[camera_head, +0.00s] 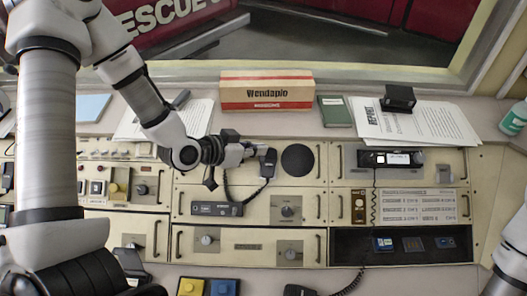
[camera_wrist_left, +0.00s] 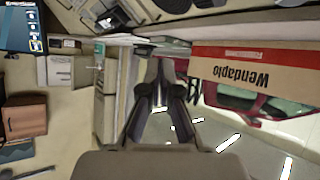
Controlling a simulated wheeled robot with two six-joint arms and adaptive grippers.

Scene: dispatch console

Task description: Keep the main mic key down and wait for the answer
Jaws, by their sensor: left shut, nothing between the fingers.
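A black hand mic (camera_head: 267,163) hangs on the cream console panel, left of a round black speaker grille. Its coiled cord runs down to a black radio unit (camera_head: 216,208). My left gripper (camera_head: 249,150) is at the mic's upper left, its fingertips close to the mic; I cannot tell whether they touch it or its key. In the left wrist view the dark fingers (camera_wrist_left: 162,95) are together with nothing held between them. The mic is not clear in that view. A second black handset (camera_head: 300,290) lies at the bottom edge. My right gripper is out of view.
A red and cream Wendaplo box (camera_head: 266,92) stands on the ledge behind the console, with a green book (camera_head: 335,111) and papers (camera_head: 430,124) to its right. Knobs (camera_head: 289,211) and drawer handles stick out from the panels. A coiled cord hangs at right.

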